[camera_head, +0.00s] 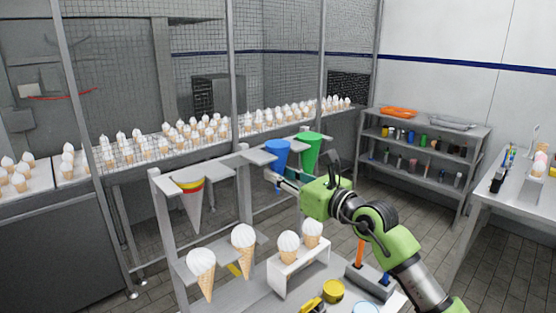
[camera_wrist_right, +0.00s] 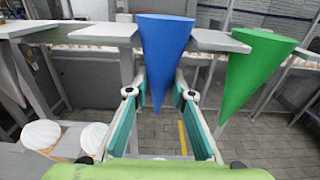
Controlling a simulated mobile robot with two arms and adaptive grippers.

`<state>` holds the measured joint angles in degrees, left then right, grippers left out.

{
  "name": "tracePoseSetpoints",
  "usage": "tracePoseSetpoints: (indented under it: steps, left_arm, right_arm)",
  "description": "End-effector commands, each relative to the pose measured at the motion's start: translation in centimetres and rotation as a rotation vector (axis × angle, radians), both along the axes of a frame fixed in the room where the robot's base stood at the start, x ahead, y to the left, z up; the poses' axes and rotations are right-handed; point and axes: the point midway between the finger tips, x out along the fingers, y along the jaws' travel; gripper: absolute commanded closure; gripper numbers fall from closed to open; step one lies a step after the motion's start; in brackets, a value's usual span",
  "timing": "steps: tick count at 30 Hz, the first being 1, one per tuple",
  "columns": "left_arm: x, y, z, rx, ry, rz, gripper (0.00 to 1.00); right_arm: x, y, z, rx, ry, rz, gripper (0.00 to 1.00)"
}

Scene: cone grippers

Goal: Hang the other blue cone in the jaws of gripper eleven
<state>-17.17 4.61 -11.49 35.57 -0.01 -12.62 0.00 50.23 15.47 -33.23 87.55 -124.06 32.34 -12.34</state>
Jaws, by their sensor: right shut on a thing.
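A blue cone (camera_head: 276,151) stands point down at the top of the grey rack. In the right wrist view the blue cone (camera_wrist_right: 163,45) sits between two flat grey plates, a left one (camera_wrist_right: 98,35) and a right one (camera_wrist_right: 220,40). My right gripper (camera_head: 279,181) reaches it from the front right. Its two teal-padded fingers (camera_wrist_right: 161,94) are on either side of the lower cone, shut on it. A green cone (camera_head: 309,150) hangs just right of it, also in the right wrist view (camera_wrist_right: 250,72). No number is readable on the plates. My left gripper is not in view.
A white cone with coloured bands (camera_head: 193,203) hangs at the rack's left. Ice cream cones (camera_head: 243,238) hang lower, and others stand in a white holder (camera_head: 302,265). A mesh partition (camera_head: 280,80) is behind. Shelves (camera_head: 420,140) stand at the back right.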

Motion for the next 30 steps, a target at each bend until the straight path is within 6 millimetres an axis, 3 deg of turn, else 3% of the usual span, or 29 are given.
tracePoseSetpoints:
  steps: [12, 30]
  left_arm:
    - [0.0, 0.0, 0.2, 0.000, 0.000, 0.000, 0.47]
    - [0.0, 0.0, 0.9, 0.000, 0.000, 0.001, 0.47]
  right_arm:
    - [-0.1, -0.1, 0.2, 0.001, -0.001, 0.000, 0.93]
    - [-2.2, -2.2, 0.2, 0.000, 0.000, 0.000, 0.93]
